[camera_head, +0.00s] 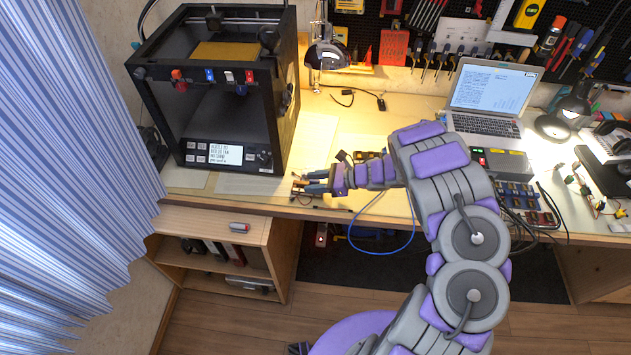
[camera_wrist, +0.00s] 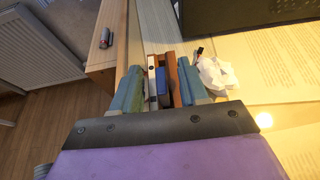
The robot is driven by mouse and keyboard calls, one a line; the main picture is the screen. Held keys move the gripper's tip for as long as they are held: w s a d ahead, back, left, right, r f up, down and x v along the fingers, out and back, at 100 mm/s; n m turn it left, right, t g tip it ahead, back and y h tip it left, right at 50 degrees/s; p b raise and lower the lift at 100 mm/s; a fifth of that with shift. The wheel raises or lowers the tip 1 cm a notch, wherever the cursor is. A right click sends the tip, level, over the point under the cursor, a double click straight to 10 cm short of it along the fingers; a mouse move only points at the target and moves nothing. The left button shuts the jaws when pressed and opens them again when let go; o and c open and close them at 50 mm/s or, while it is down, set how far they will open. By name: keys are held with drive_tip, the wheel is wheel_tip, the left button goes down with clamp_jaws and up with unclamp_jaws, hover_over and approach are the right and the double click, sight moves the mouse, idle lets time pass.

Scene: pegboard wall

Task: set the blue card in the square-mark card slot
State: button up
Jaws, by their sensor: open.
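My gripper (camera_head: 301,186) is at the front edge of the desk, just right of the printer's front corner. The wrist view shows its teal fingers (camera_wrist: 158,88) apart. Between them stand a narrow blue piece (camera_wrist: 161,82), which looks like the blue card, and brown-orange upright strips (camera_wrist: 175,78). I cannot tell whether the fingers touch any of these. A small brown-orange item also shows at the fingertips in the head view. The square mark and its slot cannot be made out in either view.
A black 3D printer (camera_head: 222,95) stands left of my gripper, with small coloured pieces along its top front bar. A wooden shelf unit (camera_head: 205,222) carries a red-grey item (camera_head: 239,227). A crumpled white thing (camera_wrist: 218,76) lies right of the fingers. A laptop (camera_head: 490,92) is behind right.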

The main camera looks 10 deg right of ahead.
drive_tip(key=p+v, duration=0.2)
drive_tip(key=v, duration=1.4)
drive_tip(key=shift+s+d+r, duration=0.2)
drive_tip(key=shift+d+r, duration=0.05)
drive_tip(key=shift+d, duration=0.05)
drive_tip(key=shift+d, duration=0.3)
